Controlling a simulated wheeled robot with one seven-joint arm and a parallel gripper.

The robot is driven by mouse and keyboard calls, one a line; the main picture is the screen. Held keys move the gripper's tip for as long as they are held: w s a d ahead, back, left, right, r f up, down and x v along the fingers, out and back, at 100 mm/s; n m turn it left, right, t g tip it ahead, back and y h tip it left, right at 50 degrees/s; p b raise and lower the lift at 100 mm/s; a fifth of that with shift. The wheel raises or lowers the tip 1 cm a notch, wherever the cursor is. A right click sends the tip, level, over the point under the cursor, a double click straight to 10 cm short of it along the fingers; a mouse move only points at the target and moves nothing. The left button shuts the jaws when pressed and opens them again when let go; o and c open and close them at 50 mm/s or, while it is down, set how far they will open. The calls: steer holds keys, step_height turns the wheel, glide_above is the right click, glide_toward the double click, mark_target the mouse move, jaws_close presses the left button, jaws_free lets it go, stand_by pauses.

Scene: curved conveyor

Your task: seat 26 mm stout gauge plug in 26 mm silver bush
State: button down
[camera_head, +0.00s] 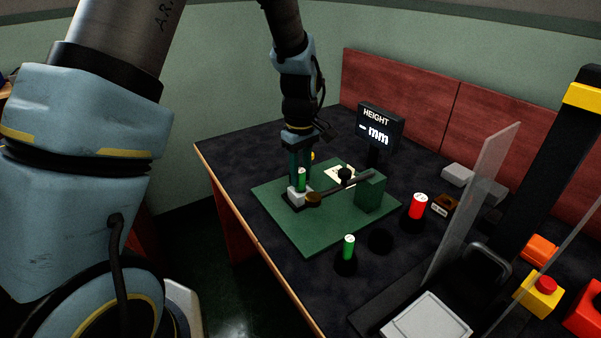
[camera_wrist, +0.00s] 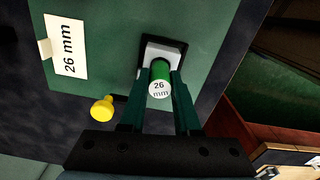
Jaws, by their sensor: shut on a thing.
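A green plug (camera_head: 301,181) with a white end stands upright between the fingers of my gripper (camera_head: 300,172). In the wrist view the plug (camera_wrist: 160,72) shows its white end marked 26 mm, and the green fingers of my gripper (camera_wrist: 161,78) are shut on its sides. A pale silver block, the bush (camera_head: 296,196), sits on the green plate directly below the plug. In the wrist view the bush (camera_wrist: 168,50) lies in a dark square surround. The plug's lower end meets or enters the bush, but its depth is hidden.
The green plate (camera_head: 310,240) carries a lever arm (camera_head: 345,188) close beside the bush, and a green block (camera_head: 371,192). A display (camera_head: 380,127) reads HEIGHT, – mm. Another green plug (camera_head: 348,246) and a red one (camera_head: 418,206) stand right. A yellow knob (camera_wrist: 102,108) shows near the fingers.

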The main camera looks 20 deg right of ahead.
steer(key=shift+f, duration=0.2)
steer(key=c, duration=0.6)
jaws_free()
step_height(320, 180, up, 12)
steer(key=r, duration=0.1)
steer(key=s+a+f+m, duration=0.1)
steer(key=a, duration=0.9)
steer(key=s+a+f+m+t, duration=0.1)
steer(key=a+f+m, duration=0.1)
steer(key=a, duration=0.8)
steer(key=s+a+f+m, duration=0.1)
steer(key=s+a+m, duration=0.1)
steer(key=a, duration=0.8)
steer(key=shift+a+f+t+b, duration=0.1)
steer(key=shift+f+t+b, duration=0.2)
steer(key=shift+f+b, duration=0.1)
